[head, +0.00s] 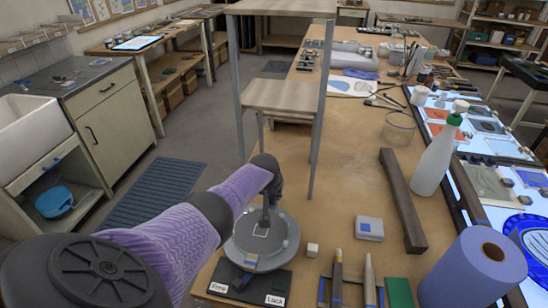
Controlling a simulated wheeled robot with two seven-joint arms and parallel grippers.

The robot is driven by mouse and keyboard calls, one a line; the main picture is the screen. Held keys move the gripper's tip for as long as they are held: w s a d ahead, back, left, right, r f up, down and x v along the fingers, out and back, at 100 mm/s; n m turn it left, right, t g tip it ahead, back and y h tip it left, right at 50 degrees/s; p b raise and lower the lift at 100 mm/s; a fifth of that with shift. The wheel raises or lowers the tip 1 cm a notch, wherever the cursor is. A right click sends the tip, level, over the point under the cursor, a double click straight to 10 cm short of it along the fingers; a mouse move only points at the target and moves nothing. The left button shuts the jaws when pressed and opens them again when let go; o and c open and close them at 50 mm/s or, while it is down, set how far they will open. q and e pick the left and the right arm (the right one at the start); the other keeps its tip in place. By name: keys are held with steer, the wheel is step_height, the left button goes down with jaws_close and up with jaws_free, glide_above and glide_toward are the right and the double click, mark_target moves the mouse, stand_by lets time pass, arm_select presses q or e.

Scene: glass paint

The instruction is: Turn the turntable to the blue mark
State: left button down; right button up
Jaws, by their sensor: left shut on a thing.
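The turntable is a round grey disc (283,243) on a black base plate (256,287) at the near edge of the wooden table. A pale square outline shows on its top. My right gripper is not in view.
A dark bar (402,200) and a white spray bottle (436,160) are beyond. A tall frame (280,7) rises behind the turntable.

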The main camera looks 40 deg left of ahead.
arm_select(q)
steer(key=shift+a, duration=0.1)
stand_by(0.4)
steer(key=shift+c, duration=2.2)
jaws_free()
steer(key=shift+r, duration=0.15)
steer(key=p+v, duration=0.5)
steer(key=shift+r, duration=0.15)
steer(key=p+v, duration=0.2)
steer(key=v, duration=0.2)
steer(key=shift+s+r+p, duration=0.15)
steer(key=shift+s+p, duration=0.05)
steer(key=shift+p, duration=0.15)
steer(key=shift+d, duration=0.2)
